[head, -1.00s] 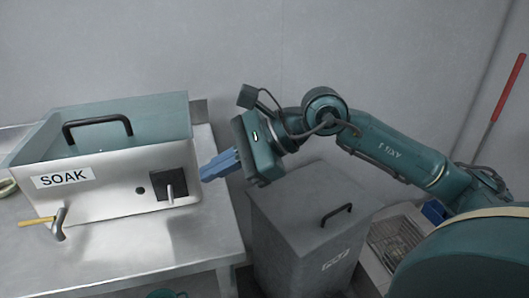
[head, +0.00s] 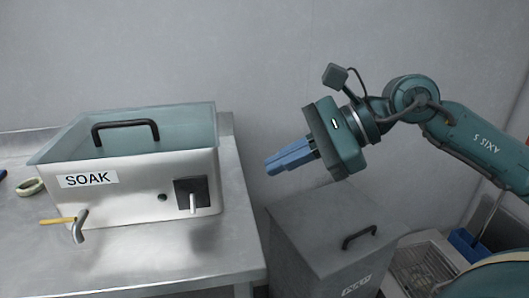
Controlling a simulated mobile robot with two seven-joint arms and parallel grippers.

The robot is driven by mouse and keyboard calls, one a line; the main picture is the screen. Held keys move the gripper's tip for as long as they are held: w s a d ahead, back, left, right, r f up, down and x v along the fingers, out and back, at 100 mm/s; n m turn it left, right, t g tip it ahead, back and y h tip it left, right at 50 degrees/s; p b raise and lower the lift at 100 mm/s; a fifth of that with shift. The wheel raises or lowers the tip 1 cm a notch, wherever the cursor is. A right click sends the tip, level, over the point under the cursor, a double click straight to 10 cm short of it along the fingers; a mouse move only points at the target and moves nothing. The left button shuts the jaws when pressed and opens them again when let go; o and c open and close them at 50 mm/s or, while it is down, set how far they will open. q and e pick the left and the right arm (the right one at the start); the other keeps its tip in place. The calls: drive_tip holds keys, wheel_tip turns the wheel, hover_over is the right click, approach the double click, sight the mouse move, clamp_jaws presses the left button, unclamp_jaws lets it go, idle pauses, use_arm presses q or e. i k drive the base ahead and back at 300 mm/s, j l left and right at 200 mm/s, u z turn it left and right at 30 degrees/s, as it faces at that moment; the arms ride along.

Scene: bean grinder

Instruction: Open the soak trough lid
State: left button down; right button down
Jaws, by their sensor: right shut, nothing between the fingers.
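The soak trough (head: 130,178) is a steel box with a SOAK label, standing on the steel table at the left. Its teal lid (head: 182,128) has a black bar handle (head: 125,126) upright on it. The lid looks down on the trough, though its seating is hard to tell. My right gripper (head: 271,166) has blue fingers pointing left. It is shut and empty, in the air to the right of the trough, apart from it and the handle. My left gripper is out of view.
A grey lidded bin (head: 318,232) with a black handle stands below my right gripper. The trough's front has a dark plate with a lever (head: 193,200) and a spout with a yellow handle (head: 58,220). A pale green ring (head: 30,187) lies left. The table front is clear.

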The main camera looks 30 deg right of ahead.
sight(95, 128)
drive_tip(key=k, duration=1)
